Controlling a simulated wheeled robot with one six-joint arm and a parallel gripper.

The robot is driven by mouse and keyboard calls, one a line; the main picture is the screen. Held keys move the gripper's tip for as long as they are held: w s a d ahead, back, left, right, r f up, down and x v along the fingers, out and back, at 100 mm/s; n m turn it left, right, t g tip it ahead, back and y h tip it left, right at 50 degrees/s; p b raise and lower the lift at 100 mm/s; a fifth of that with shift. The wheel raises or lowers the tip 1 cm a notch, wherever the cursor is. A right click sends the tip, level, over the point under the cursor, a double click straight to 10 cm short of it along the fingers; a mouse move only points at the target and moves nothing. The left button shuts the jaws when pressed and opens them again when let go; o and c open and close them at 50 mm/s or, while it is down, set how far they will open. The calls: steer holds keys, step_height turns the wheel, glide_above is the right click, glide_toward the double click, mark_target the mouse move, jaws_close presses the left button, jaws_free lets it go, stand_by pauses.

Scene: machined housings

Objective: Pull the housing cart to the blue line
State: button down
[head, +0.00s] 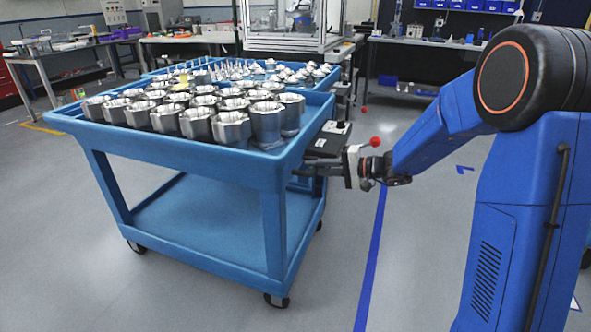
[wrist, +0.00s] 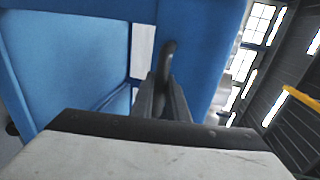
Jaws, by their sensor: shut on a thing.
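The housing cart (head: 180,151) is blue, with a top tray full of several machined metal housings (head: 228,128) and a bare lower shelf (head: 210,220). It stands upright on black casters. My gripper (head: 312,169) reaches in from the right at the cart's right end, below the tray rim. In the wrist view its fingers (wrist: 166,98) are shut on a dark bar-like handle (wrist: 168,62) beside the blue cart body. The blue line (head: 372,260) runs along the floor to the right of the cart, with bare floor between them near the front.
Behind the cart is another blue tray top (head: 322,82) with several small metal parts. Workbenches (head: 425,43) line the back, and a glass-sided machine (head: 290,22) stands there. The floor in front (head: 60,270) is clear.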

steer(key=f+v, duration=0.3)
steer(key=v, duration=1.2)
steer(key=d+f+v, duration=0.1)
steer(key=f+v, duration=0.2)
steer(key=v, duration=1.2)
steer(key=shift+s+f, duration=0.15)
steer(key=shift+f, duration=0.05)
steer(key=shift+d, duration=0.15)
steer(key=c, duration=1.7)
jaws_free()
steer(key=shift+c, duration=0.2)
steer(key=v, duration=1.7)
steer(key=shift+d, duration=0.25)
steer(key=shift+a, duration=0.1)
